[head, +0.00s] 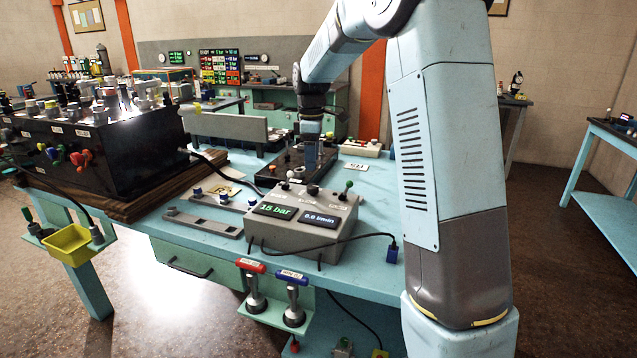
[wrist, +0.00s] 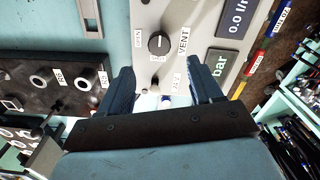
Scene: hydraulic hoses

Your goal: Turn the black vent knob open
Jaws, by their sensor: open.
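The black vent knob (wrist: 158,43) is a round knob with a pale line on its face, beside the labels VENT and OPEN on a grey panel. In the head view the black knob (head: 313,190) sits on top of the grey control box (head: 330,232). My gripper (wrist: 164,78) is open in the wrist view, with its dark fingers spread and nothing between them touching the pads. The knob lies beyond the fingertips, between their lines, and no contact shows. In the head view my gripper (head: 311,160) points down behind the box; its fingers are hard to make out.
A green-tipped lever (head: 348,186) stands right of the knob. The box displays read 15 bar and 0.0 l/min. A black plate with ports (head: 283,165) lies behind the box. Grey rails (head: 203,222) lie to its left. Bare bench (head: 372,210) shows to the right.

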